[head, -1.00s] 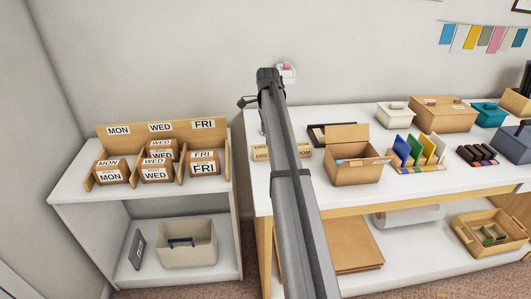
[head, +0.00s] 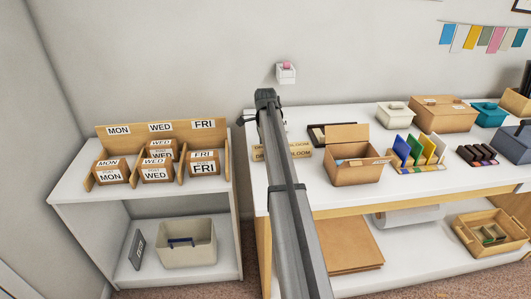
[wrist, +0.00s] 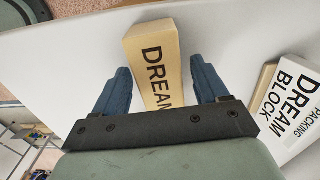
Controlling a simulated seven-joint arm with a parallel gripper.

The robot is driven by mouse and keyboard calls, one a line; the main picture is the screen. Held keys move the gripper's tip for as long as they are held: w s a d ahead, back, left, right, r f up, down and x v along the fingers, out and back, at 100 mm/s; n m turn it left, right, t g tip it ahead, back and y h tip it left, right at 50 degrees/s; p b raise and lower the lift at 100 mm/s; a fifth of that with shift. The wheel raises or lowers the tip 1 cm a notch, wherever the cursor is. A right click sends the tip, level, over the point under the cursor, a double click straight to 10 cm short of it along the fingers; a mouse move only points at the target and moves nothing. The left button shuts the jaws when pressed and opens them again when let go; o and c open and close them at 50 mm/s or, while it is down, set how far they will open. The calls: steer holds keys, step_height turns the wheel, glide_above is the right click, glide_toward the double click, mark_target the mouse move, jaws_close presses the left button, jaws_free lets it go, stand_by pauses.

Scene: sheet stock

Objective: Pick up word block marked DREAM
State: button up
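The tan wooden block marked DREAM (wrist: 152,65) shows in the wrist view, its lettered face toward the camera. My gripper (wrist: 159,66) is open, with one blue finger on each side of the block's near part and gaps visible at both sides. The last letters run down behind the gripper's dark bar. In the head view, tan lettered pieces (head: 297,150) stand at the left end of the right-hand shelf, partly covered by my arm. A word ending in BLOOM is readable there. The gripper's fingers cannot be made out in the head view.
A white box lettered PACKING DREAM BLOCK (wrist: 294,103) lies right of my gripper in the wrist view. An open cardboard box (head: 355,172) and a dark tray (head: 318,138) stand near the lettered pieces. A separate shelf with MON, WED, FRI blocks (head: 158,165) is left.

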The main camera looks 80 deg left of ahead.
steer(key=c, duration=1)
steer(key=shift+r, duration=0.1)
